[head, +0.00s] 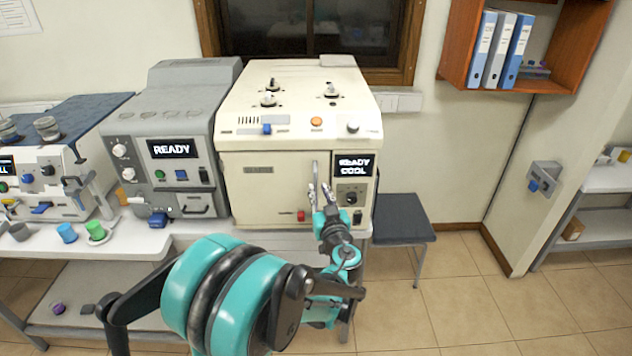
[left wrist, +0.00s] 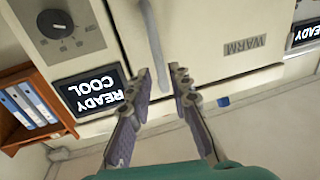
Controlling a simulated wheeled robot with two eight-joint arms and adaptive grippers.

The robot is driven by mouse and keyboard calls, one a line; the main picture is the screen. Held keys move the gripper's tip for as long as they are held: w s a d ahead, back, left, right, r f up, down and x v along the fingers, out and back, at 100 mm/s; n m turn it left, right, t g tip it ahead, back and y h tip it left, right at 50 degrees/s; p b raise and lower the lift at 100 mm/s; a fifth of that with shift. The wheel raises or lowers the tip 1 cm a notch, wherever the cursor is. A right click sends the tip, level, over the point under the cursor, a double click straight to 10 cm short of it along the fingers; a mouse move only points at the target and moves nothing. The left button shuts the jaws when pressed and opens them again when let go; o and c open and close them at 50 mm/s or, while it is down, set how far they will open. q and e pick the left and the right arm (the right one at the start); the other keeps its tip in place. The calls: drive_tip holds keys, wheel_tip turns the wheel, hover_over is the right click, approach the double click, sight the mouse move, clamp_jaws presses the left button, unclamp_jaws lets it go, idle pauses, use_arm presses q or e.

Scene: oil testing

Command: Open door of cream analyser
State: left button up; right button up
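The cream analyser (head: 298,110) stands on the bench with its door (head: 265,180) shut. The door also shows in the left wrist view (left wrist: 215,30). Its upright metal handle (head: 314,171) is at the door's right edge, beside the "READY COOL" display (head: 355,165). My left gripper (head: 320,190) is in front of the handle's lower part, fingers pointing at it. In the left wrist view the fingers (left wrist: 161,72) are spread, and the handle (left wrist: 150,40) ends near the gap between their tips. I cannot tell whether they touch it. My right gripper is out of view.
A grey analyser (head: 172,148) stands close on the left, with another machine (head: 45,180) beyond it. Blue and green cups (head: 66,232) stand on the bench. A dark stool (head: 403,232) is right of the bench. The floor in front of the stool is clear.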

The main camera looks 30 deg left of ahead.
sight(316, 183)
use_arm(q)
drive_tip(key=x, duration=0.5)
drive_tip(key=shift+b, duration=0.3)
drive_tip(key=shift+c, duration=0.3)
clamp_jaws()
